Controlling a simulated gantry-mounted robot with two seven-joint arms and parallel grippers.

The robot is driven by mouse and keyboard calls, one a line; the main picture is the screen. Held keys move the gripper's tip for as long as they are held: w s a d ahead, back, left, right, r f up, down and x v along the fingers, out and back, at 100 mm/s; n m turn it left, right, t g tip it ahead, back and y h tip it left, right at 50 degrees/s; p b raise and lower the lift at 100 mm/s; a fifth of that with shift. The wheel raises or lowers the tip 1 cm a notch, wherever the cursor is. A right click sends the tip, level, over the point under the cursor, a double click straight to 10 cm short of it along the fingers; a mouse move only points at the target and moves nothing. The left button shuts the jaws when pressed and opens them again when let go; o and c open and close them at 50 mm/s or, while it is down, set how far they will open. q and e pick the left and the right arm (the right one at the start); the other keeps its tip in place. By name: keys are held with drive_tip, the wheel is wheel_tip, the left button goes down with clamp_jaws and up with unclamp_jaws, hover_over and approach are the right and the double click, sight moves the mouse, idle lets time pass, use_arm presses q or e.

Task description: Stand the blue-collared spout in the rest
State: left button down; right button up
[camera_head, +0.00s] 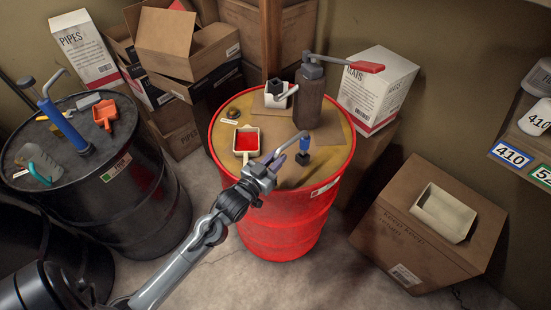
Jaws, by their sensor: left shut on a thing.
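The blue-collared spout (305,145) is at the right front of the red drum's lid in the head view. It has a grey bent tube, a blue collar and a dark lower end, and its collar part looks upright. My left gripper (276,160) is shut at the grey tube's end, left of the collar. I cannot tell whether the dark end touches the lid. A small white holder (273,100) at the back of the lid may be the rest; a dark piece and a light piece show at it. My right gripper is not in view.
The red drum (285,235) also carries a red-filled scoop (246,141) and a brown pump can (310,98) with a red handle. A black drum (110,205) with a blue pump (62,122) stands left. Boxes stand behind; a carton with a cream tray (444,214) is right.

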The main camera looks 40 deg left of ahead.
use_arm(q)
drive_tip(key=shift+f, duration=0.35)
idle(0.6)
idle(0.5)
drive_tip(key=shift+f, duration=0.7)
drive_tip(key=shift+f+b, duration=0.3)
drive_tip(key=shift+b, duration=0.05)
idle(0.4)
drive_tip(key=shift+r+p, duration=0.2)
drive_tip(key=shift+p, duration=0.25)
drive_tip(key=shift+f, duration=0.1)
idle(0.6)
